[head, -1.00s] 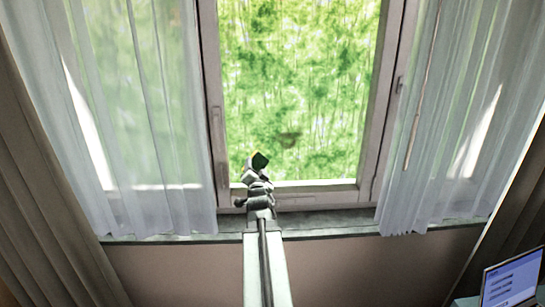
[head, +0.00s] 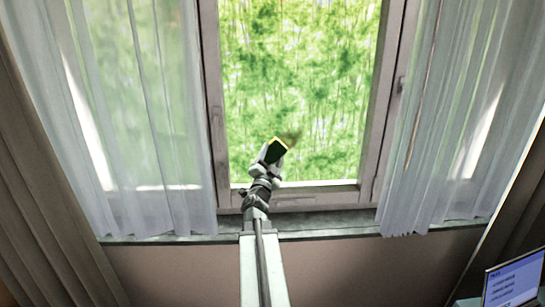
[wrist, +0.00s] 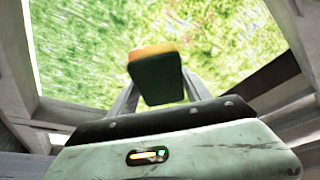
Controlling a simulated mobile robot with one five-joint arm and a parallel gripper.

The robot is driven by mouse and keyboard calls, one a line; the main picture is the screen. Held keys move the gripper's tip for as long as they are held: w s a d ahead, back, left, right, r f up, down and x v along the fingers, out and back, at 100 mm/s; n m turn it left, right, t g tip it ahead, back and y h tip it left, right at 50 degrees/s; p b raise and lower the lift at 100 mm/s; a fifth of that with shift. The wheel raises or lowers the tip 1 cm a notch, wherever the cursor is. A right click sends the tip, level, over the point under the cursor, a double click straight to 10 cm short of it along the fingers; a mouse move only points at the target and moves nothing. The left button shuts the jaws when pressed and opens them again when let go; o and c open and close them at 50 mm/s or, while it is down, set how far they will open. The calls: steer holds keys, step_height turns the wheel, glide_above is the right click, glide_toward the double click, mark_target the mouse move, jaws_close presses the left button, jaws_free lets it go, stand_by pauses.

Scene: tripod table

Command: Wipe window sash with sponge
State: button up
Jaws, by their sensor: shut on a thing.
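The sponge (head: 278,148) is dark green with a yellow-orange layer. My gripper (head: 268,158) is shut on it and holds it tilted in front of the lower glass of the window sash (head: 212,110). In the wrist view the sponge (wrist: 157,78) sits between the two fingers of my gripper (wrist: 158,92), with the green foliage behind it. A faint brownish smudge (head: 292,136) shows on the glass just right of the sponge's tip. I cannot tell whether the sponge touches the glass.
Sheer white curtains (head: 150,120) hang left and right of the window. The grey sill (head: 325,222) runs below it, under my arm. A laptop (head: 513,280) stands at the lower right. The glass above the sponge is clear of obstacles.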

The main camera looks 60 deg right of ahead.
mark_target(290, 140)
steer(key=shift+w+d, duration=0.85)
steer(key=shift+d, duration=0.3)
steer(key=shift+w+d, duration=0.8)
steer(key=shift+d, duration=0.35)
steer(key=shift+w+d, duration=0.5)
steer(key=shift+d, duration=0.2)
steer(key=shift+s, duration=0.1)
steer(key=shift+s+d, duration=1.35)
steer(key=shift+s, duration=0.5)
steer(key=shift+s+d, duration=1.3)
steer(key=shift+s, duration=0.5)
steer(key=shift+s+d, duration=1.35)
steer(key=shift+s, duration=0.5)
steer(key=shift+w+a, duration=1.05)
steer(key=shift+w, duration=0.3)
steer(key=shift+w+a, duration=0.45)
steer(key=shift+w, duration=0.3)
steer(key=shift+w+a, duration=0.45)
steer(key=shift+w, duration=0.25)
steer(key=shift+w+a, duration=0.1)
